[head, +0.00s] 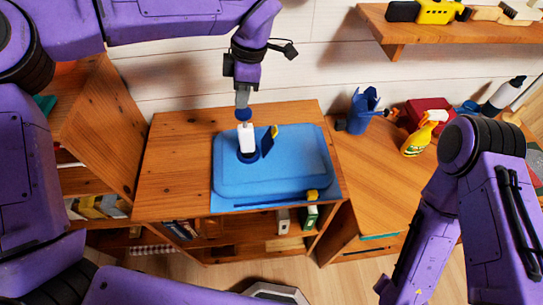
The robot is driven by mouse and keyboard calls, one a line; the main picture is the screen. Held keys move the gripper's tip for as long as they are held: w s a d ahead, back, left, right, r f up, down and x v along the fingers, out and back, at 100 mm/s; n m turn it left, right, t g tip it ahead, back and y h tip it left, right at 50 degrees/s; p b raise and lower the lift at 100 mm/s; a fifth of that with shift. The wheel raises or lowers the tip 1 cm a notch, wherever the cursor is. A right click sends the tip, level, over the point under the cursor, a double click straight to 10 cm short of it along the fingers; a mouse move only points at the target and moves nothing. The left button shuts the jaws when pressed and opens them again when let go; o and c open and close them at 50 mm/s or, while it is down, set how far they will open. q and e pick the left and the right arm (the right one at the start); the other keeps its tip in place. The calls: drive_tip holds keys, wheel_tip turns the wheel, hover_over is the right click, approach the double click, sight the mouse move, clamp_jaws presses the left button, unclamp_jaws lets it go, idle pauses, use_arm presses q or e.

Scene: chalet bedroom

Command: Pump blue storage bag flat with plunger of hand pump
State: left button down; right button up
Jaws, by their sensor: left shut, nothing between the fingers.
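The blue storage bag (300,160) lies on top of the wooden cabinet. It has a raised, rounded middle and a flat front edge with a yellow slider (312,195). The hand pump (246,140) stands upright on the bag's left part, with a white body, a dark blue base and a blue plunger knob (243,115) on top. My left gripper (242,103) points down, shut and empty, just above the knob. Its tips look close to or touching the knob; I cannot tell which. My right arm is at the right, and its gripper is out of view.
A dark blue flap with a yellow end (267,141) stands beside the pump. To the right, a lower wooden surface holds a blue container (361,110), a yellow spray bottle (420,135) and a red box (427,112). A wall shelf (440,32) hangs upper right.

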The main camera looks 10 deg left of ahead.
sight(244, 111)
use_arm(q)
drive_tip(key=shift+f, duration=0.1)
drive_tip(key=shift+d+b+x, duration=0.25)
drive_tip(key=shift+b+x, duration=0.35)
drive_tip(key=shift+x, duration=0.5)
drive_tip(key=shift+d+b+x, duration=0.2)
drive_tip(key=shift+b+x, duration=0.4)
drive_tip(key=shift+x, duration=0.55)
drive_tip(key=p+v, duration=0.2)
drive_tip(key=p, duration=0.1)
drive_tip(key=shift+a+r, duration=0.2)
drive_tip(key=shift+r, duration=0.25)
drive_tip(key=shift+r+b, duration=0.15)
drive_tip(key=shift+b, duration=0.15)
drive_tip(key=shift+r, duration=0.7)
drive_tip(key=shift+r, duration=0.1)
drive_tip(key=shift+a+v, duration=0.2)
drive_tip(key=shift+v, duration=0.75)
drive_tip(key=shift+a+v, duration=0.2)
drive_tip(key=shift+v, duration=0.75)
drive_tip(key=shift+a+v, duration=0.2)
drive_tip(key=shift+v, duration=0.75)
drive_tip(key=shift+s+r, duration=0.1)
drive_tip(key=shift+r, duration=0.05)
